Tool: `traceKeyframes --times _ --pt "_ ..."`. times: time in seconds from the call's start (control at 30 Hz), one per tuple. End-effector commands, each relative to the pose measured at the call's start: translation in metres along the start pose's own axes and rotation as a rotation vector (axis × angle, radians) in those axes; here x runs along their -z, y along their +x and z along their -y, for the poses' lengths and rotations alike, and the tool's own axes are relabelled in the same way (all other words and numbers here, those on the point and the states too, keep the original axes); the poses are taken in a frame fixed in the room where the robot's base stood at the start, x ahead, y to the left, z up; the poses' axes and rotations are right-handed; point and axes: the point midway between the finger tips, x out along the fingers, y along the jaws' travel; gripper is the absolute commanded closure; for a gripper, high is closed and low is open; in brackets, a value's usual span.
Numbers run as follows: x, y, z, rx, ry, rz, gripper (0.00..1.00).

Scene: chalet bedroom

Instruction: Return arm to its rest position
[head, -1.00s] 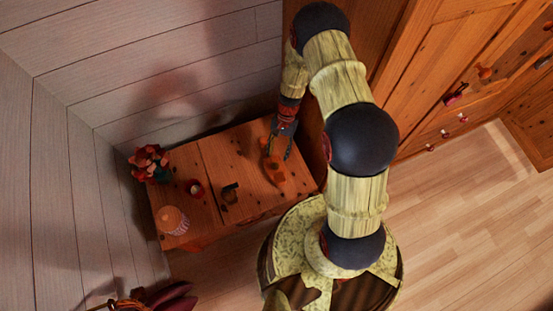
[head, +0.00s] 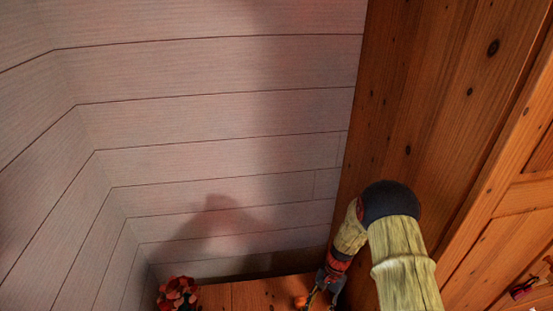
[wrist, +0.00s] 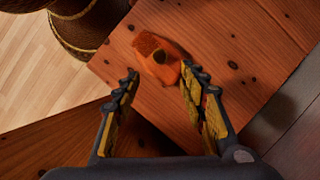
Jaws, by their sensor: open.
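My gripper (wrist: 160,90) is open in the wrist view, its two yellow-padded dark fingers apart with nothing held between them. It points down at the wooden table top. An orange object (wrist: 157,58) lies on the table just beyond the fingertips, with a dark round spot on it. In the head view my arm (head: 405,250) reaches down from the right, and my gripper (head: 325,290) is low at the bottom edge, beside the small orange object (head: 300,302). The lower part of the arm is cut off by the frame.
The wooden table (head: 245,295) shows only at its back edge, with a flower bunch (head: 178,293) at its left. A plank wall (head: 210,130) stands behind.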

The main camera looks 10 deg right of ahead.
Motion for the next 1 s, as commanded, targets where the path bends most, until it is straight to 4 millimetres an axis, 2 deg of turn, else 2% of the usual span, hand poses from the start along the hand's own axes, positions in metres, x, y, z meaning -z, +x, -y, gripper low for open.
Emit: traceKeyframes --times 0.13,0.27,0.47,0.67,0.8,1.0 --pt "-0.006 0.002 -0.005 -0.015 -0.054 0.018 0.58" --pt "-0.033 0.008 -0.030 -0.064 -0.119 0.072 0.58" --pt "-0.068 -0.050 -0.044 -0.093 -0.255 0.050 0.58" --pt "-0.101 -0.118 -0.049 -0.103 -0.380 -0.029 0.58" --pt "-0.131 -0.169 -0.054 -0.107 -0.474 -0.113 0.58" --pt "-0.176 -0.230 -0.066 -0.106 -0.590 -0.248 0.58"
